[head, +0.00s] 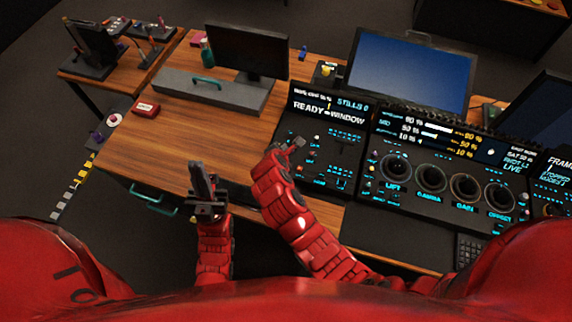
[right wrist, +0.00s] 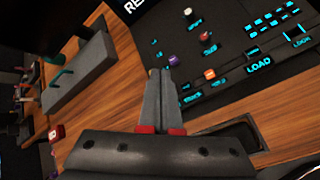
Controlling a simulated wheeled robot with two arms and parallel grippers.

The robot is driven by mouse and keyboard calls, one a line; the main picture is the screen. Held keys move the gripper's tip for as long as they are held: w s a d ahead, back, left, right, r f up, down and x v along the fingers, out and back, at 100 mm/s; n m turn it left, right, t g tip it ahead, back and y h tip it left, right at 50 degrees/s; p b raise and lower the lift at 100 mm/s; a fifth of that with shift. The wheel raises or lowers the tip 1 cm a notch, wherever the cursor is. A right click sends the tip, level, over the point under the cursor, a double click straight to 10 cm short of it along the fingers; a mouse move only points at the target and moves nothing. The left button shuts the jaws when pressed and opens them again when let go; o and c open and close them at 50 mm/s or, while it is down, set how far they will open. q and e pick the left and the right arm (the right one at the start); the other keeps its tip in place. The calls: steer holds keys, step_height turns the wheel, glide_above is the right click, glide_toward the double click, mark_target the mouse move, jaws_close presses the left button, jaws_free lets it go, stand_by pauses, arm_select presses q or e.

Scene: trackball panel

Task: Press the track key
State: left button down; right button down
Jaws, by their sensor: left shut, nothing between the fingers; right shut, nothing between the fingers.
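The left black control panel (head: 330,150) has a screen reading "READY" and "WINDOW", with cyan-lit labels below it. In the right wrist view, the panel (right wrist: 232,50) shows a white knob (right wrist: 190,16), a red knob (right wrist: 206,39), a purple knob (right wrist: 173,61), an orange key (right wrist: 209,74) and a "LOAD" label (right wrist: 259,66). Contact cannot be told. My left gripper (head: 200,172) is shut and empty, left of the panel.
The wooden desk (head: 174,120) has a monitor (head: 248,50), a grey box with a teal handle (head: 208,82) and a red box (head: 145,108). A panel with several large dials (head: 430,192) adjoins on the right. Bare wood lies left of the panel.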

step_height(320, 180, down, 7)
steer(key=b, duration=0.4)
steer(key=shift+b, duration=0.4)
steer(key=shift+f, duration=0.55)
steer(key=shift+f, duration=0.1)
stand_by(1.0)
steer(key=shift+f, duration=0.3)
steer(key=shift+f+b, duration=0.3)
steer(key=shift+f, duration=0.25)
stand_by(0.5)
stand_by(0.4)
steer(key=shift+r+p, duration=0.9)
steer(key=shift+r, duration=0.1)
